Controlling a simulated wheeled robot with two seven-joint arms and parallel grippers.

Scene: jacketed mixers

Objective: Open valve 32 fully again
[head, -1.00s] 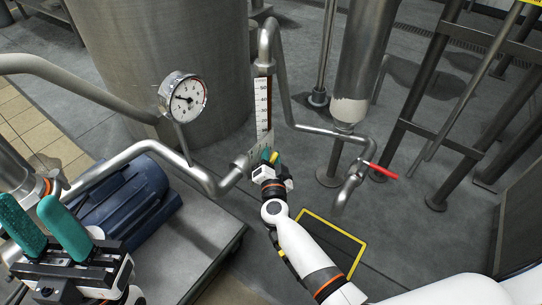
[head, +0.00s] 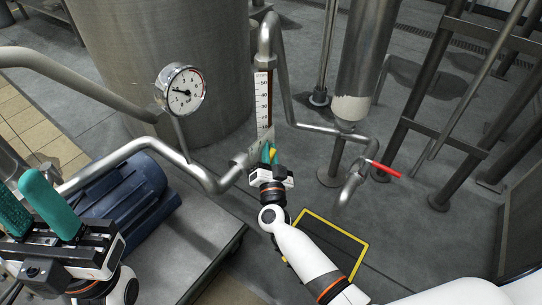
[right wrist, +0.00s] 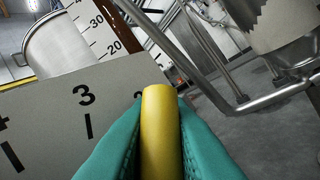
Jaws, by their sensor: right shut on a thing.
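The yellow valve lever (right wrist: 160,130) stands in front of a grey scale plate (right wrist: 60,105). On the plate I read a 3 with a tick, a partly cut-off 4 at the left, and another numeral mostly hidden behind the lever. My right gripper (head: 268,156) is shut on the lever, with a teal finger on each side of it. In the head view the yellow lever (head: 273,155) shows only as a small patch between the fingers, and the valve body is largely hidden. My left gripper (head: 32,208) is open and empty at the left edge, its teal fingers apart.
A dial gauge (head: 181,90) and a sight-glass scale (head: 262,100) stand behind the valve. A red handle (head: 384,168) sits on the pipe at the right. A blue motor (head: 125,200) lies left of my right arm. A yellow-edged floor frame (head: 335,240) is below.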

